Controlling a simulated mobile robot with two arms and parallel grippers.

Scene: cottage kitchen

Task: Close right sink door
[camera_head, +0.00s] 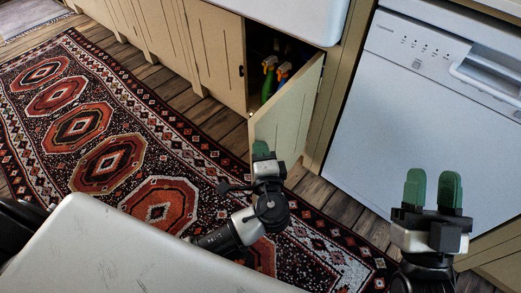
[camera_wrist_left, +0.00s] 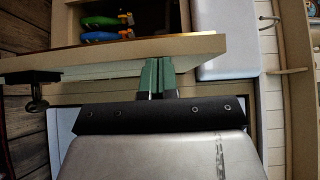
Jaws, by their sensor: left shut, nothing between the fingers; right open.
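The right sink door (camera_head: 289,113) is a cream cabinet door under the white sink (camera_head: 300,15). It stands open, swung out from the cabinet. My left gripper (camera_head: 261,150) is shut and empty at the door's lower outer part. In the left wrist view its green fingertips (camera_wrist_left: 159,75) are close against the door (camera_wrist_left: 110,55); I cannot tell whether they touch. My right gripper (camera_head: 433,188) is open and empty in front of the dishwasher, apart from the door.
Spray bottles (camera_head: 269,78) stand inside the open cabinet. A white dishwasher (camera_head: 430,110) is to the right. The left sink door (camera_head: 215,50) is closed. A patterned rug (camera_head: 110,160) covers the wooden floor in front.

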